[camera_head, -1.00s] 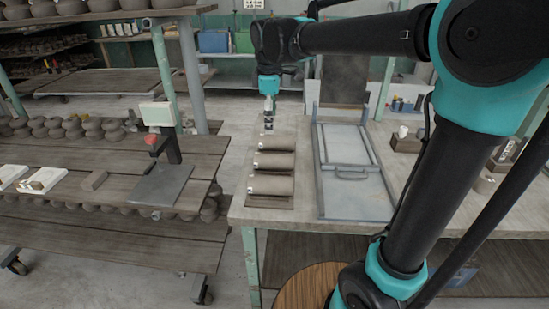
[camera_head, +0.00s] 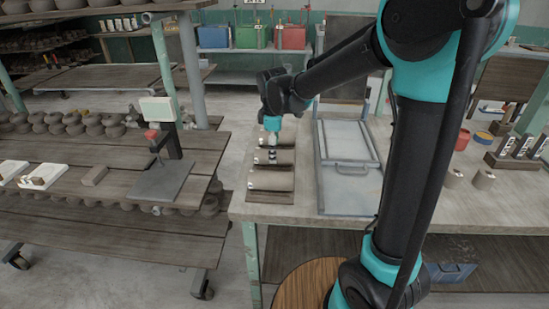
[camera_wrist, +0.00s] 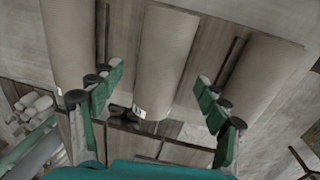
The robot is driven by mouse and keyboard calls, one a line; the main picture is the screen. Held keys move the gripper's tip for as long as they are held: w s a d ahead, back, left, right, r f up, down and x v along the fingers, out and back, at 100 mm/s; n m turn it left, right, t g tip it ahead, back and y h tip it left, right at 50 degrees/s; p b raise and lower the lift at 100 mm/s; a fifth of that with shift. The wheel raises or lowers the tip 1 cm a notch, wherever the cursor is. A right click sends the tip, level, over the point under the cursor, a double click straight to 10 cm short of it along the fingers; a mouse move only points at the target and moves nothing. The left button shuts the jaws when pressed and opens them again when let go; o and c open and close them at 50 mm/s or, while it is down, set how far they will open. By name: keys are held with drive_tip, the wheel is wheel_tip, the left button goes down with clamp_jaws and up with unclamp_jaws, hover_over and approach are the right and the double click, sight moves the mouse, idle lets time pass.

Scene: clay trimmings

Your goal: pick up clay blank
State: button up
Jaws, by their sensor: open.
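Three grey-brown clay blanks lie side by side on a slatted wooden board on the table. The near clay blank (camera_head: 270,181) is fully visible in the head view. The middle clay blank (camera_head: 285,157) is partly covered by my gripper (camera_head: 272,160), which points down over it. In the wrist view the middle blank (camera_wrist: 163,60) runs between the spread fingers of my open gripper (camera_wrist: 160,78). Neither finger visibly presses on it. The other blanks lie outside the fingers, one at left (camera_wrist: 70,40) and one at right (camera_wrist: 255,75). A small white tag (camera_wrist: 138,112) shows at the middle blank's end.
A grey metal tray with a handle (camera_head: 352,170) lies right of the blanks. A shelf rack (camera_head: 75,205) with a scale-like device (camera_head: 162,180) stands left, across a floor gap. Cups and a red pot (camera_head: 462,139) are on the table's right.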

drive_tip(key=shift+w+f, duration=0.15)
drive_tip(key=shift+f, duration=1.15)
drive_tip(key=shift+c, duration=0.6)
clamp_jaws()
